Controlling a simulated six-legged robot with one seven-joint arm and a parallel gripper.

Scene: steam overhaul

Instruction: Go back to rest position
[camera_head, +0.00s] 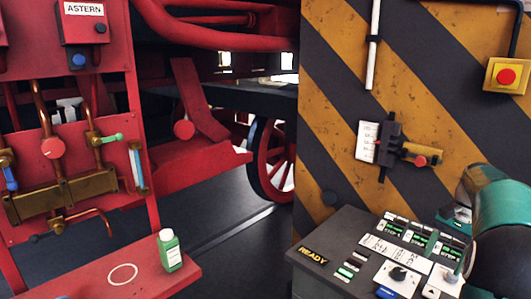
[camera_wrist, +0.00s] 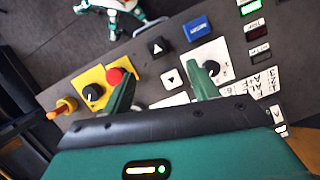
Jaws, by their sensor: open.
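My gripper (camera_wrist: 163,80) is open in the wrist view. Its two green fingers stand apart with nothing between them, above a dark control console (camera_wrist: 140,58). Up and down arrow buttons (camera_wrist: 155,46) lie just beyond the gap. The right finger overlaps a white plate with a black knob (camera_wrist: 211,67). In the head view my arm comes in from the right over the console (camera_head: 322,262). The fingertips are hard to make out there, and the arm hides the console's right part. Any contact between fingers and console cannot be told.
The console bears a READY sign (camera_head: 313,256) and several switches. At left, a red valve frame (camera_head: 130,90) stands over a shelf with a green bottle (camera_head: 169,250). Dark floor lies between.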

